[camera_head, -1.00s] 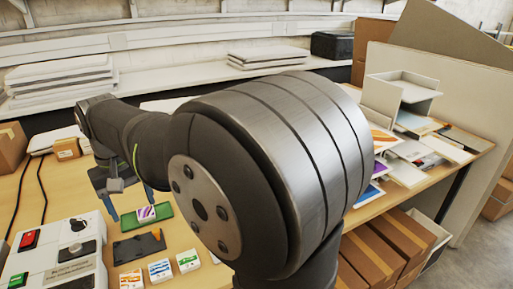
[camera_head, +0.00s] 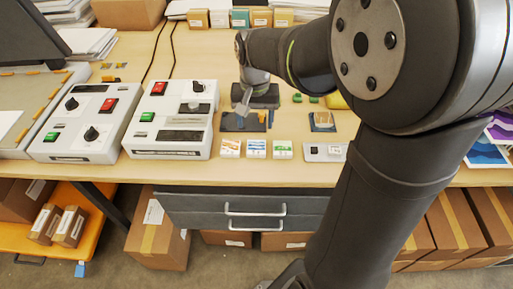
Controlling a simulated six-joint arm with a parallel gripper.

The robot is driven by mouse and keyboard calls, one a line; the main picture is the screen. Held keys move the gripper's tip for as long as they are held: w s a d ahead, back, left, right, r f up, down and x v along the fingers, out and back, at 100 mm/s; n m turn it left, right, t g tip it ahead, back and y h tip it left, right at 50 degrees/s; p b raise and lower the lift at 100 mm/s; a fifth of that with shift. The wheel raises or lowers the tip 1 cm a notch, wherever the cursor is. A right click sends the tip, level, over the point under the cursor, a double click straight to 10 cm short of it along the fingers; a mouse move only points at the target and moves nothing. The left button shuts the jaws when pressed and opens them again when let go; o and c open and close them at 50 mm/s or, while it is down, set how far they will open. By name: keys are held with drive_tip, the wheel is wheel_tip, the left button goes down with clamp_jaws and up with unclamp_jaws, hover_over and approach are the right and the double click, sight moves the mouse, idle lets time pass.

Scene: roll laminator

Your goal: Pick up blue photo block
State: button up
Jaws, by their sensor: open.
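The blue photo block (camera_head: 255,147) is a small white block with a blue print on its top. It stands near the front edge of the wooden table, in the middle of a row of three. An orange-printed block (camera_head: 230,147) is to its left and a green-printed block (camera_head: 283,149) to its right. My gripper (camera_head: 256,111) is open, with its fingers pointing down, behind the row and apart from the blue block. It is over or near a flat dark piece (camera_head: 235,124) on the table. Nothing shows between the fingers.
Two white control boxes (camera_head: 171,119) with red and green buttons stand to the left. A dark tray with a tan piece (camera_head: 322,120) and a light grey device (camera_head: 323,152) lie to the right. Small boxes (camera_head: 240,18) line the back. Drawers (camera_head: 250,208) are under the table edge.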

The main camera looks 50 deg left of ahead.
sight(256, 146)
wheel_tip(256, 146, down, 4)
drive_tip(key=shift+r, duration=0.1)
drive_tip(key=shift+d+f, duration=0.15)
drive_tip(key=shift+f, duration=1.25)
drive_tip(key=shift+d+f, duration=0.15)
drive_tip(key=shift+f, duration=1.25)
drive_tip(key=c, duration=0.8)
drive_tip(key=shift+o, duration=0.2)
drive_tip(key=shift+r, duration=0.15)
